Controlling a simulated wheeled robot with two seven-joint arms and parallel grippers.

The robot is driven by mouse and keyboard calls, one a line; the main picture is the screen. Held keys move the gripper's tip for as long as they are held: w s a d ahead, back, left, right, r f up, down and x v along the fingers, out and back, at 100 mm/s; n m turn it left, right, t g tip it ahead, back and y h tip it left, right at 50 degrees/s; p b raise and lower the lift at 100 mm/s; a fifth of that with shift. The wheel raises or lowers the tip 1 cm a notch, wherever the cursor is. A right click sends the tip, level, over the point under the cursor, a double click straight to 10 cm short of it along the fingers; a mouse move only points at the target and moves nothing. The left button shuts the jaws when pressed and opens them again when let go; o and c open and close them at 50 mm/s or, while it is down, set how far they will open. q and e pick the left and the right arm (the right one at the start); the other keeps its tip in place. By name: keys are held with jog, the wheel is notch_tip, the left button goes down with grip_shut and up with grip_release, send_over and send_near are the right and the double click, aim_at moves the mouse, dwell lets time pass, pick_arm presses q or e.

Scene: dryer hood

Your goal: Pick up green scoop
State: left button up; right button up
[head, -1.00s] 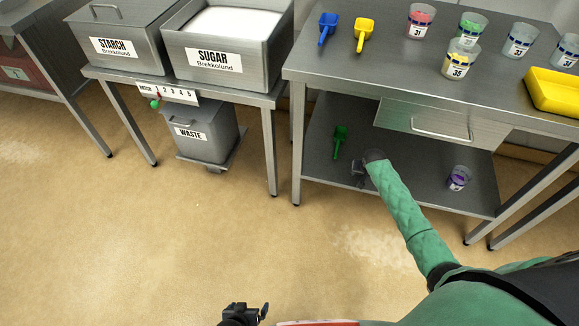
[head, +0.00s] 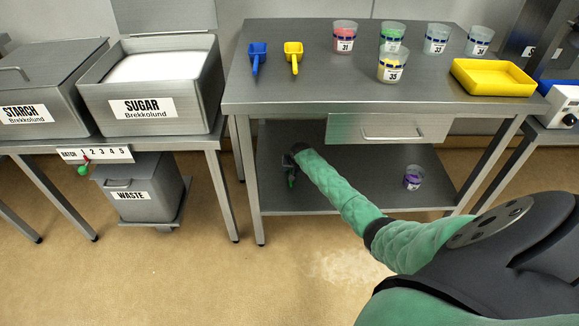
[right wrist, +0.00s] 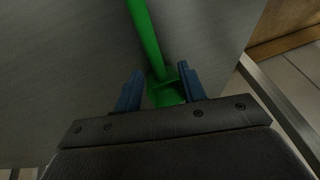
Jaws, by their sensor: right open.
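The green scoop (right wrist: 146,40) lies on the lower shelf (head: 340,185) of the middle steel table. In the right wrist view its handle runs up from between my fingers, and its scoop end sits between the two blue fingertips. My right gripper (right wrist: 158,92) is open around that part of the scoop, with a finger on each side. In the head view my right gripper (head: 291,168) reaches under the tabletop at the shelf's left, and it hides most of the scoop. My left gripper is out of view.
A purple-filled cup (head: 413,178) stands on the same shelf to the right. A drawer (head: 388,129) hangs under the tabletop above my arm. Blue (head: 258,55) and yellow (head: 293,55) scoops, several cups and a yellow tray (head: 492,77) are on top.

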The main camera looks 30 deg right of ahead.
jog(key=shift+x, duration=0.95)
grip_shut()
